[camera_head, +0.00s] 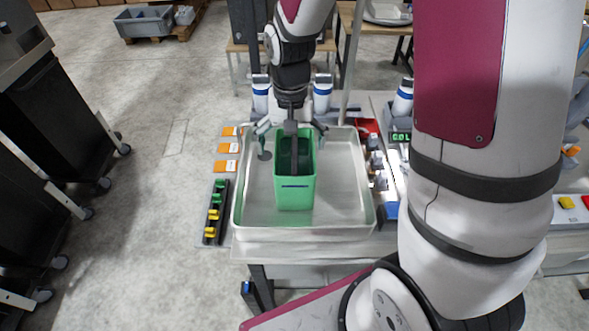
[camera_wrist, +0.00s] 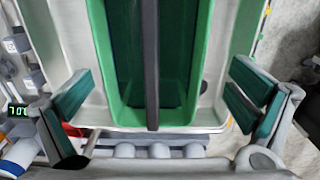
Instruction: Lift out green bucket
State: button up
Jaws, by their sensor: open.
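The green bucket (camera_head: 295,191) is a tall, open-topped, rectangular bin standing upright in the pale tray (camera_head: 346,213). My gripper (camera_head: 292,143) is above the bucket's far part, its fingers spread to either side. In the wrist view, the bucket (camera_wrist: 212,55) is seen from above, between and beyond the open fingers of my gripper (camera_wrist: 160,105). Gaps show between the fingers and the bucket walls. A dark bar crosses the middle of the bucket's opening; I cannot tell what it belongs to. The bucket's far side is partly hidden by my gripper in the head view.
Blue-and-white bottles (camera_head: 322,93) stand behind the tray. Orange cards (camera_head: 226,148) and a black rack with green and yellow pieces (camera_head: 215,212) lie left of it. Small dispensers (camera_head: 376,165) and a red bin (camera_head: 366,128) are on the right. The tray around the bucket is clear.

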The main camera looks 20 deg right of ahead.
jog(key=f, duration=0.2)
jog(key=s+f+p, duration=0.1)
jog(key=f, duration=0.2)
jog(key=shift+s+d, duration=0.1)
jog(key=shift+d, duration=0.1)
jog(key=shift+f, duration=0.35)
jog(key=c, duration=2)
jog(key=shift+r, duration=0.1)
